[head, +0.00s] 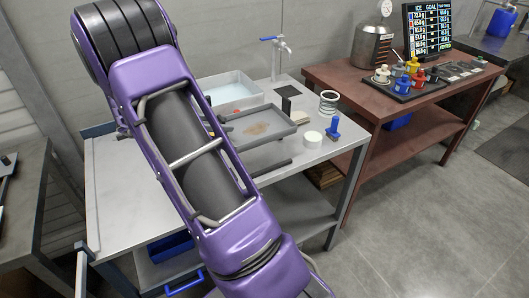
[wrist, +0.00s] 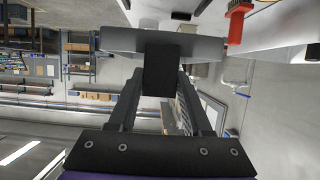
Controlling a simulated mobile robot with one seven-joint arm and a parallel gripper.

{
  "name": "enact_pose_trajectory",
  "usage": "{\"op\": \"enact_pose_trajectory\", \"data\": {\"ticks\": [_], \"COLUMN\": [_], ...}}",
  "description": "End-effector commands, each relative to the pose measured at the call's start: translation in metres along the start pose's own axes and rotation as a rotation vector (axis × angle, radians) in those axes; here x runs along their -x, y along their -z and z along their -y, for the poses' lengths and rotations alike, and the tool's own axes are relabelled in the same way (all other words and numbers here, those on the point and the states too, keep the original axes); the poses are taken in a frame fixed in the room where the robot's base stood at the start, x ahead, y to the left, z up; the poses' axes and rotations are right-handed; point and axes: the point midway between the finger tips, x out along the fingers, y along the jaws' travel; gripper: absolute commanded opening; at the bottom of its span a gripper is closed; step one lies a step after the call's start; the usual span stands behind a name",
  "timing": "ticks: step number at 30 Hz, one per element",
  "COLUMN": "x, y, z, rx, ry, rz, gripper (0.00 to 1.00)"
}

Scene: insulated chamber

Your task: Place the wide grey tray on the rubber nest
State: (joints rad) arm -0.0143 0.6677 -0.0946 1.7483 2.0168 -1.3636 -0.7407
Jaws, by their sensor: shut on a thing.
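My gripper (wrist: 160,80) is shut on a black block-like grip in the wrist view. The grip joins a wide grey piece (wrist: 205,48), seen edge-on, which looks like the wide grey tray. In the head view the shallow grey tray (head: 293,121), with a brownish patch inside, shows over the metal table, right of my purple arm. My arm hides its left part and my gripper there. I cannot tell whether the tray touches the table. A dark flat bar (head: 272,168) lies just in front of it; I cannot tell whether this is part of the rubber nest.
A white tub (head: 232,88) and a tap (head: 281,58) stand behind the tray. A black square (head: 287,90), a coil (head: 328,103), a white cylinder (head: 312,138) and a blue tool (head: 333,130) sit right of it. The table's left part (head: 115,190) is bare.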

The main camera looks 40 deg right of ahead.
Motion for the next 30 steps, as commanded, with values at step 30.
{"op": "enact_pose_trajectory", "data": {"ticks": [30], "x": [-0.038], "y": [-0.092], "z": [0.000], "rx": [-0.002], "ry": [0.001], "rz": [0.000], "gripper": [0.00]}}
